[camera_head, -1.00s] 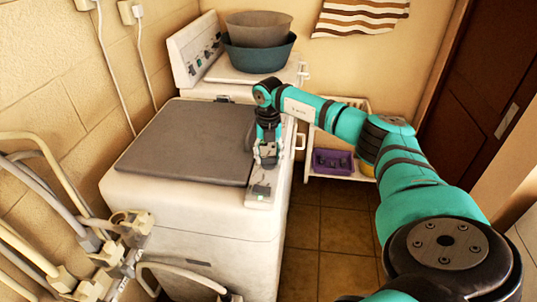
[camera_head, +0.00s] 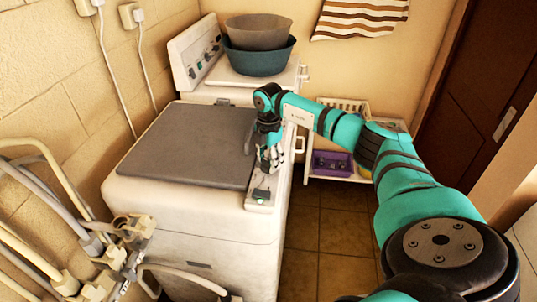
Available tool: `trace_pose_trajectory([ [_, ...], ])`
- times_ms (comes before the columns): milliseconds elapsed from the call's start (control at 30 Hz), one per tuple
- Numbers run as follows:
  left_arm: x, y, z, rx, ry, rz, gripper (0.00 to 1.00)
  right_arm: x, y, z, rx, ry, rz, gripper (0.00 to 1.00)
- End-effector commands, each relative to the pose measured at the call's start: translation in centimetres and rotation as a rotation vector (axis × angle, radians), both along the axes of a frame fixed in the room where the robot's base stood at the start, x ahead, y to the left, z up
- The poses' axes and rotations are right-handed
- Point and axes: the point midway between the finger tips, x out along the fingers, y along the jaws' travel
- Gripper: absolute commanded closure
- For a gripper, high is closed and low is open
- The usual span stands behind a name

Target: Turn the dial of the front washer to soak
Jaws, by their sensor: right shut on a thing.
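The front washer (camera_head: 180,215) is a white top-loader with a grey lid (camera_head: 190,143), which is closed. Its narrow control panel (camera_head: 262,196) runs along the right edge of the top. My right gripper (camera_head: 270,165) points down onto this panel and is shut on a dial there. The gripper's fingers hide the dial, so its pointer and labels cannot be read. A small dark control shows on the panel just in front of the fingers. My left gripper is not in view.
A second white washer (camera_head: 196,58) stands behind, with grey and teal basins (camera_head: 258,58) on top. A white shelf with a purple basket (camera_head: 333,163) stands beyond my right arm. Pipes and hoses (camera_head: 60,225) fill the near left. Tiled floor (camera_head: 322,240) is clear on the right.

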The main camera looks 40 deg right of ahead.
Motion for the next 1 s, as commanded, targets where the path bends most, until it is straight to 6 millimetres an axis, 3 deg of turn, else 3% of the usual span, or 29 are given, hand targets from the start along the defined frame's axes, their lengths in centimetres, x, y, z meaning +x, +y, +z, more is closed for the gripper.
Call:
trace_pose_trajectory([
  [733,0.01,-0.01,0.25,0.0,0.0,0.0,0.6,0.22,-0.26,0.38,-0.004,-0.01,-0.097,0.87],
  [767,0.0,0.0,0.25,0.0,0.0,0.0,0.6,0.22,-0.26,0.39,-0.004,-0.01,-0.097,0.53],
  [933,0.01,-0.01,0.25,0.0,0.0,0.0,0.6,0.14,-0.18,0.26,-0.003,-0.007,-0.095,0.31],
  [1000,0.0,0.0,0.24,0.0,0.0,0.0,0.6,0.11,-0.14,0.21,-0.003,-0.006,-0.095,0.31],
])
